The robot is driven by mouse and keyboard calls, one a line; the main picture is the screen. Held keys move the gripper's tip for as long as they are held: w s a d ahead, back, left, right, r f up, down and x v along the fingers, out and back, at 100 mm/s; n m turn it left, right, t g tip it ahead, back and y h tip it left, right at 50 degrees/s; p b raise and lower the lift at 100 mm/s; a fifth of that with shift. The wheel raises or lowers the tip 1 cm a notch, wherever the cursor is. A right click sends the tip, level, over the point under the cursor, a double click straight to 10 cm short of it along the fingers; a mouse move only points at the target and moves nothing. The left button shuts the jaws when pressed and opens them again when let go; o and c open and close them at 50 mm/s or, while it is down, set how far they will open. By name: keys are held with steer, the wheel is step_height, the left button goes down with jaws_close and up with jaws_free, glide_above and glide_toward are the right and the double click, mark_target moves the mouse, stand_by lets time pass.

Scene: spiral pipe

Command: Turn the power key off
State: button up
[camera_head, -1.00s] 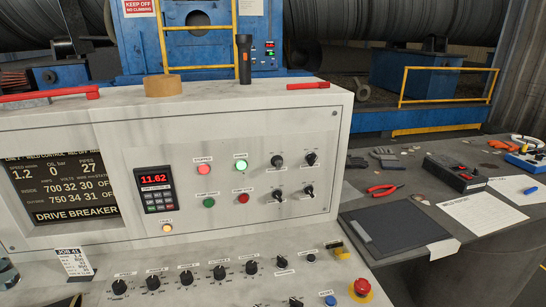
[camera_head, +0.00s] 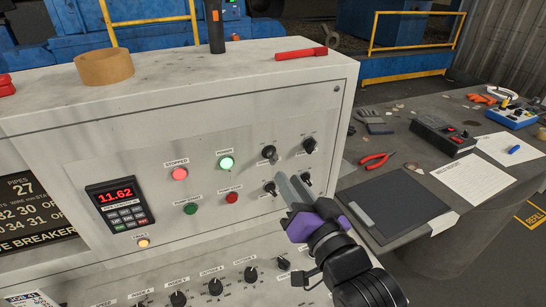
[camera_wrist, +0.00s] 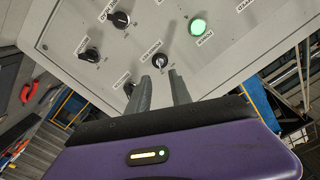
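The control panel (camera_head: 130,160) has a group of rotary switches right of the green lamp (camera_head: 226,163). The switch nearest this lamp (camera_head: 269,152) has a bright metallic, key-like front in the wrist view (camera_wrist: 160,60). My gripper (camera_head: 288,178) is in front of the panel, below and right of that switch in the head view. Its two grey fingers are apart and empty. In the wrist view, the fingertips (camera_wrist: 162,80) point towards the switch, seemingly without touching it.
Three black knobs sit close by, including an upper right one (camera_head: 310,145) and a lower left one (camera_head: 270,188). A red lamp (camera_head: 179,174) and keypad (camera_head: 120,202) are left. A grey table (camera_head: 400,230) with red pliers (camera_head: 374,159) stands right.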

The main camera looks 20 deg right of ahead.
mark_target(276, 161)
steer(key=w+p, duration=0.1)
steer(key=w, duration=0.6)
steer(key=shift+w+p, duration=0.35)
steer(key=shift+p, duration=0.05)
jaws_close()
stand_by(1.1)
